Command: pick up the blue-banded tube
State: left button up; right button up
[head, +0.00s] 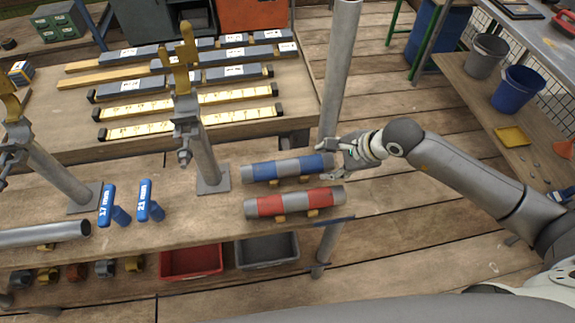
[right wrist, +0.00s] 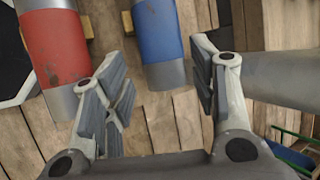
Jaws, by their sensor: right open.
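My right gripper (head: 333,153) is open at the tube's right end. In the right wrist view, the tube (right wrist: 158,32) points its grey end toward the gap between the spread fingers of the right gripper (right wrist: 160,66). Clear gaps show on both sides of that end; I cannot tell how deep it sits between the fingers. My left gripper is not in view.
A red-banded tube (head: 293,202) lies parallel, just in front. A grey upright pole (head: 339,70) stands close behind the gripper. A short post (head: 207,160) rises left of the tubes. Two blue-handled tools (head: 150,202) lie farther left. Red and grey bins (head: 190,262) sit below.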

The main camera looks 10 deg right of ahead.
aim_at(323, 160)
jog(key=shift+w+a+f, duration=0.2)
jog(key=shift+w+f, duration=0.05)
jog(key=shift+f, duration=0.05)
jog(key=shift+p+x, duration=0.6)
jog(key=shift+x, duration=1.4)
jog(key=shift+d, duration=0.15)
jog(key=shift+w, duration=0.1)
jog(key=c, duration=1.1)
jog(key=shift+o, duration=0.2)
jog(key=shift+r, duration=0.25)
